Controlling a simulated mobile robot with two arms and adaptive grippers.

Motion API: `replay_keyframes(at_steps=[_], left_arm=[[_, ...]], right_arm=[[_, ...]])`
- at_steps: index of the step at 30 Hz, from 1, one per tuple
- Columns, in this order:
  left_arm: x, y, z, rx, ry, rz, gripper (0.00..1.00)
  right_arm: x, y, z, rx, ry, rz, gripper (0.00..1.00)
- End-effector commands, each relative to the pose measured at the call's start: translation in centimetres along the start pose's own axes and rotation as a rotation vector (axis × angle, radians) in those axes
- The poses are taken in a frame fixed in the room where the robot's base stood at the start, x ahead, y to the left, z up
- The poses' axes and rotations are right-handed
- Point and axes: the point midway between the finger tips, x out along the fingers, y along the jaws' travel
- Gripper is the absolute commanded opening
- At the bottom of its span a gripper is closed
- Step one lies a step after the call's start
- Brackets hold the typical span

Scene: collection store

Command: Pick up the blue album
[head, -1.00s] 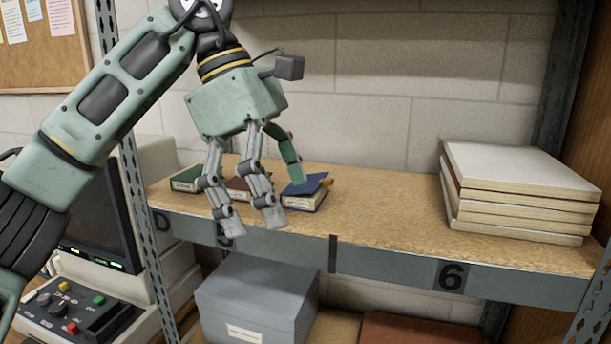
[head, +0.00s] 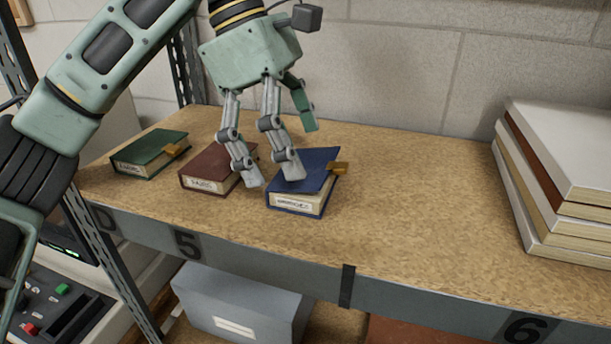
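The blue album (head: 318,164) lies flat on the upper shelf, with a brass clasp on its right edge and a white label on its front side. My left gripper (head: 283,155) is over the album's left part, its fingers spread and pointing down. One grey finger overlaps the blue cover in the picture; I cannot tell whether it touches. The other grey finger is in front of the red album, and the green finger is behind the blue album's back edge. Nothing is held. My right gripper is not in view.
A dark red album (head: 205,167) and a green album (head: 150,149) lie to the left on the same shelf (head: 420,215). A stack of large flat boards (head: 560,175) is at the right. A grey box (head: 240,305) sits below. The shelf between album and boards is clear.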

Motion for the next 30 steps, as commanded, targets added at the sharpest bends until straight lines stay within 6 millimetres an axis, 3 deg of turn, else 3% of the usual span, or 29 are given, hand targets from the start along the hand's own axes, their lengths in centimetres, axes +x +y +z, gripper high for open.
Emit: replay_keyframes(at_steps=[4,9,15,23,30], left_arm=[[2.2,0.2,0.1,0.0,0.0,-0.003,1.0],[3.5,0.2,0.1,-0.001,-0.001,-0.002,1.0],[3.5,0.2,0.1,-0.001,-0.001,-0.001,1.0],[3.5,0.2,0.1,0.0,-0.001,-0.001,0.77],[3.5,0.2,0.1,0.0,-0.001,-0.001,0.56]], right_arm=[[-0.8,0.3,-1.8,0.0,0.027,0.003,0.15],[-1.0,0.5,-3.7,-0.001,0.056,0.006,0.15],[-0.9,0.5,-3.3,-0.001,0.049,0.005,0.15],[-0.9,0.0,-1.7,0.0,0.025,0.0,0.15],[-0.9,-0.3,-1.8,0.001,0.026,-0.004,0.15]])
